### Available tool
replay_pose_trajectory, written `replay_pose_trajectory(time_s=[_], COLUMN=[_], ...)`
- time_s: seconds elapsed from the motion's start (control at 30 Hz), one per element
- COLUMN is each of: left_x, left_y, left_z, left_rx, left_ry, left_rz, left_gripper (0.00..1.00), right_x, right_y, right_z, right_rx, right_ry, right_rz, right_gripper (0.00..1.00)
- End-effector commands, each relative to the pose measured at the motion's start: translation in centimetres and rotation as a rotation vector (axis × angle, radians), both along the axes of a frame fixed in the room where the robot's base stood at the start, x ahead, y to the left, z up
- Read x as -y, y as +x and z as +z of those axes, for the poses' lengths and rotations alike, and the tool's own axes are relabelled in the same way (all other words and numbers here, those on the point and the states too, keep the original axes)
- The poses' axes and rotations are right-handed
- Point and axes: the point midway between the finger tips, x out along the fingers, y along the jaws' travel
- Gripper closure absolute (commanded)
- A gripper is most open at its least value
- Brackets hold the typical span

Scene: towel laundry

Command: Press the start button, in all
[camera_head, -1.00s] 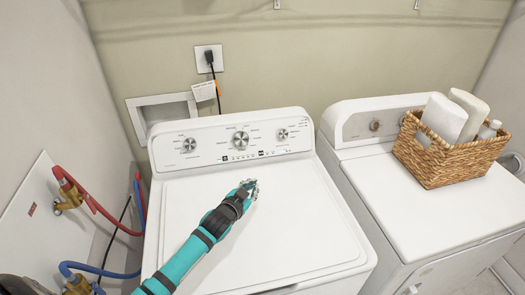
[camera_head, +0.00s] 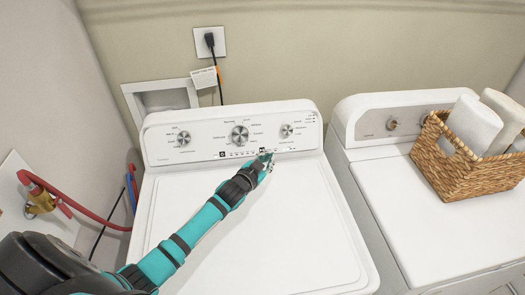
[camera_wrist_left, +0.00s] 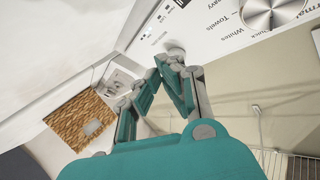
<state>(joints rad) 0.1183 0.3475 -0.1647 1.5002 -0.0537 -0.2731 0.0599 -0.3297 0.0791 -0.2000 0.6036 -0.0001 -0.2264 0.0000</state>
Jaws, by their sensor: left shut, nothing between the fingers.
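The white washer's control panel (camera_head: 230,136) has three silver knobs and a row of small dark marks along its lower edge. My left gripper (camera_head: 266,159) is shut and empty at that lower edge, right of the middle knob (camera_head: 240,135). In the left wrist view, its fingertips (camera_wrist_left: 172,60) are close to the panel (camera_wrist_left: 205,25), beside the large knob (camera_wrist_left: 272,12). I cannot tell whether they touch it. The gripper partly covers the lower row, and I cannot single out the start button. My right gripper is not in view.
The washer lid (camera_head: 265,235) is clear beneath my left arm. A second white machine (camera_head: 430,220) stands on the right with a wicker basket (camera_head: 470,172) of rolled white towels on top. A red hose (camera_head: 85,218) runs at the left wall.

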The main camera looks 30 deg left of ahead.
Motion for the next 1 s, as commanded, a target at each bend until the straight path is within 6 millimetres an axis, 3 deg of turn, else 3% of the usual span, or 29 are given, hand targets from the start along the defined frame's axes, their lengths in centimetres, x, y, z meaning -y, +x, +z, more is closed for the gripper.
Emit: replay_pose_trajectory(time_s=[0.2,0.33,0.73,1.0], left_x=[-1.6,-2.5,-4.5,-4.6], left_y=[1.9,3.3,5.9,6.0], left_z=[-1.7,-2.6,-3.7,-3.7], left_rx=[0.001,0.002,-0.001,-0.001], left_ry=[0.003,0.002,0.0,0.0], left_rz=[0.002,0.001,0.001,0.001], left_gripper=[1.0,1.0,1.0,1.0], right_x=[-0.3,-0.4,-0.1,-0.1], right_y=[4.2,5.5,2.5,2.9], right_z=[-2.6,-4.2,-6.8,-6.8], right_rx=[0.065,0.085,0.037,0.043], right_ry=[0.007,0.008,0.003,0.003], right_rz=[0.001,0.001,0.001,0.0], right_gripper=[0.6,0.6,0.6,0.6])
